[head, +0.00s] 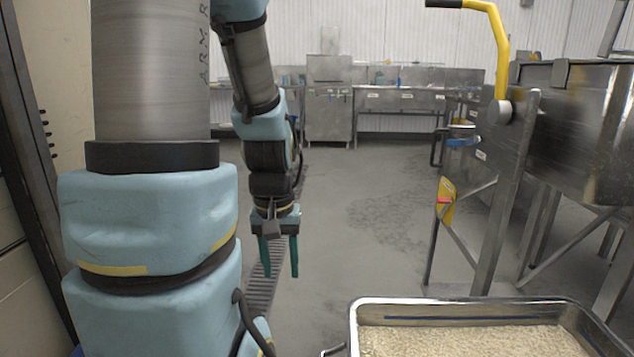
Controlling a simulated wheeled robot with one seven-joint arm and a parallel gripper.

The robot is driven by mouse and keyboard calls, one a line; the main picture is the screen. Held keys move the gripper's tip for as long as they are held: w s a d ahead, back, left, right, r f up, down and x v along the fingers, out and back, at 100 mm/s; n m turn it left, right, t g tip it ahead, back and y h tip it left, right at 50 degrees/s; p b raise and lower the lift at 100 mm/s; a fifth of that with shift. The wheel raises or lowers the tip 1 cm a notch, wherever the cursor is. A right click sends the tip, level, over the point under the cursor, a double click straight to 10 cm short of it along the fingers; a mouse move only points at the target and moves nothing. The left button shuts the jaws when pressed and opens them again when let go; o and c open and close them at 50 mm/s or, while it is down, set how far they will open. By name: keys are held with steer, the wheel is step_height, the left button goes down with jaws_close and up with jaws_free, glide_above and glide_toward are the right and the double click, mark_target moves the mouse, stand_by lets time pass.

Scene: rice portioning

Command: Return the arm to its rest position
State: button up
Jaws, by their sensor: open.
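My arm stands on the left of the head view, with its light blue and grey links reaching up and then down again. My gripper (281,272) hangs from it, pointing down, with two green fingers. The fingers are apart and nothing is between them. The gripper is in front of the open grey floor, left of the rice tray and not touching anything. The upper part of the arm is cut off by the top of the picture.
A metal tray (354,322) of rice (470,342) is at the bottom right. A steel machine (570,120) with a yellow handle (500,50) stands at the right. A dark column (25,130) runs up the left edge. Steel counters (410,98) line the back. The middle floor (370,215) is clear.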

step_height(320, 180, up, 20)
steer(key=m+p, duration=0.1)
steer(key=p, duration=1.7)
steer(key=shift+f+t+p, duration=0.25)
steer(key=shift+t+p, duration=0.05)
steer(key=shift+p, duration=0.05)
